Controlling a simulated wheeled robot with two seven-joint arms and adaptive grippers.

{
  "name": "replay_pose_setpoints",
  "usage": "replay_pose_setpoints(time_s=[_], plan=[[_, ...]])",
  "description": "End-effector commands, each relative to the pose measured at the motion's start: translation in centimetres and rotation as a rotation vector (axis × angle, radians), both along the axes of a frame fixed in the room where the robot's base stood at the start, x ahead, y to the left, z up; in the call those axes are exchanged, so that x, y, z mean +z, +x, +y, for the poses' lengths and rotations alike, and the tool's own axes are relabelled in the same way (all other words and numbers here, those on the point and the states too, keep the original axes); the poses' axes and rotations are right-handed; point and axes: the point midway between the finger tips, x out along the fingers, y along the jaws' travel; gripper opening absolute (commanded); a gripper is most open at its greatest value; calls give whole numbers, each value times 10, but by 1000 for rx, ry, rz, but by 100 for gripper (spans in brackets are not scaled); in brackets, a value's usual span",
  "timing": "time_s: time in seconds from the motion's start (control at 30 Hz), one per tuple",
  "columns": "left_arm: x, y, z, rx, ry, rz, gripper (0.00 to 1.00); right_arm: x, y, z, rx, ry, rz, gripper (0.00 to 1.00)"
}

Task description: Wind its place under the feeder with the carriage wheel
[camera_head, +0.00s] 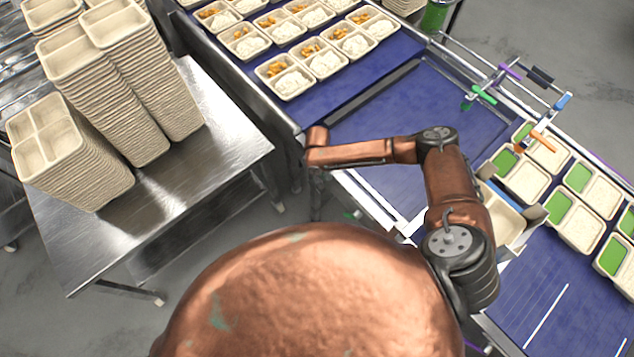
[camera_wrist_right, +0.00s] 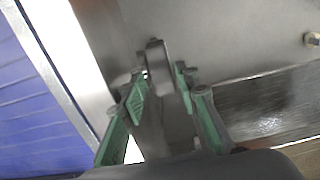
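My right arm reaches from the lower right over the conveyor. Its gripper hangs low beside the conveyor's near edge, mostly hidden behind the forearm, with a green bit of it (camera_head: 350,214) showing. In the right wrist view the gripper's green fingers (camera_wrist_right: 160,85) stand apart on both sides of a blurred grey post-like part (camera_wrist_right: 155,58); I cannot tell whether they press on it or whether it belongs to the carriage wheel. No wheel rim is clearly visible. A beige tray (camera_head: 507,222) sits partly hidden behind my upper arm. My left gripper is out of view.
Trays with orange and white food (camera_head: 290,80) stand on the far blue belt; trays with green and white compartments (camera_head: 525,180) stand at right. A frame with coloured clips (camera_head: 510,72) spans the far side. Stacked trays (camera_head: 70,160) stand on a steel table (camera_head: 225,150) at left.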

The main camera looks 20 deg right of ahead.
Motion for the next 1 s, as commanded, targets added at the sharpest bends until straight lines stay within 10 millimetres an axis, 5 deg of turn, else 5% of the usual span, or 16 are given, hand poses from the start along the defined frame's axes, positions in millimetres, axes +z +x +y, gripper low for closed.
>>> replay_pose_setpoints(time_s=[0.23, 0.57, 1.0], plan=[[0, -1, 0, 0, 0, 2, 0, -29, 0, 0, 1, 0, -1, 29], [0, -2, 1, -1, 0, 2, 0, -34, 0, 0, 1, 1, -2, 29], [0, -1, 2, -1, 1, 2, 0, -33, 0, 0, 1, 2, -2, 0]])
